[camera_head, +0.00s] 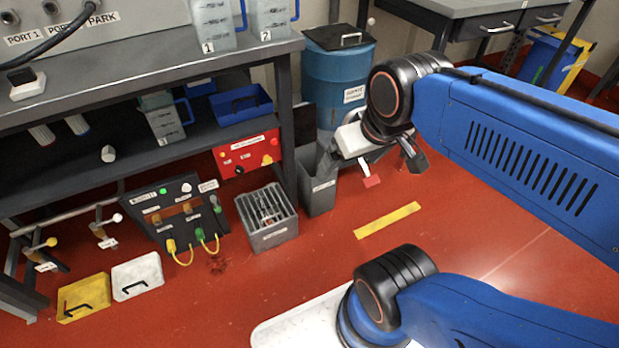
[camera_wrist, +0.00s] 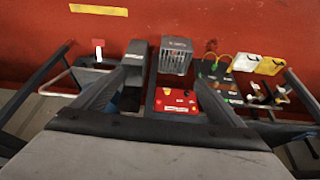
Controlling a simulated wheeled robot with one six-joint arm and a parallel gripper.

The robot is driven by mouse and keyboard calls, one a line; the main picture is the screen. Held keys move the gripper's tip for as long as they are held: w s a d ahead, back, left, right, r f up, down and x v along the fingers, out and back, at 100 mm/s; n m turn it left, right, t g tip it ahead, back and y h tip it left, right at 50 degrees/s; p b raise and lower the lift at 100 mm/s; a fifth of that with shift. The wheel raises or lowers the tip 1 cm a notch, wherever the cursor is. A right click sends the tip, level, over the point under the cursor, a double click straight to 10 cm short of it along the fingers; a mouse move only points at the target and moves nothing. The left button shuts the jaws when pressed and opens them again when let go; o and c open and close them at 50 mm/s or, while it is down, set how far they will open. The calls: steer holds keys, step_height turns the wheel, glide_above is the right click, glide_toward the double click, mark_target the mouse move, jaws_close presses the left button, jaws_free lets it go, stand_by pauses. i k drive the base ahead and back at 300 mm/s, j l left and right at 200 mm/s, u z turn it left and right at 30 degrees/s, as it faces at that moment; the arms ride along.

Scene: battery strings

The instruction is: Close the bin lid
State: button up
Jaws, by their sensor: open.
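A narrow grey bin (camera_head: 319,196) with a white label stands on the red floor beside the bench leg. Its top is partly hidden by my gripper in the head view. My gripper (camera_head: 370,164) is above and to the right of the bin, fingers spread wide and empty. The fingers (camera_wrist: 160,80) also show in the wrist view.
A blue drum (camera_head: 335,85) with a dark top stands behind. A slotted grey box (camera_head: 268,222), a red box (camera_head: 247,155) and a cabled panel (camera_head: 180,215) are left of the bin. Open red floor with a yellow strip (camera_head: 387,220) is to the right.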

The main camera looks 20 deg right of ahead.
mark_target(304, 114)
steer(key=i+l, duration=0.25)
steer(key=l, duration=0.15)
steer(key=i+l, duration=0.2)
steer(key=l, duration=0.2)
steer(key=i+l, duration=0.25)
steer(key=l, duration=0.15)
steer(key=u, duration=0.05)
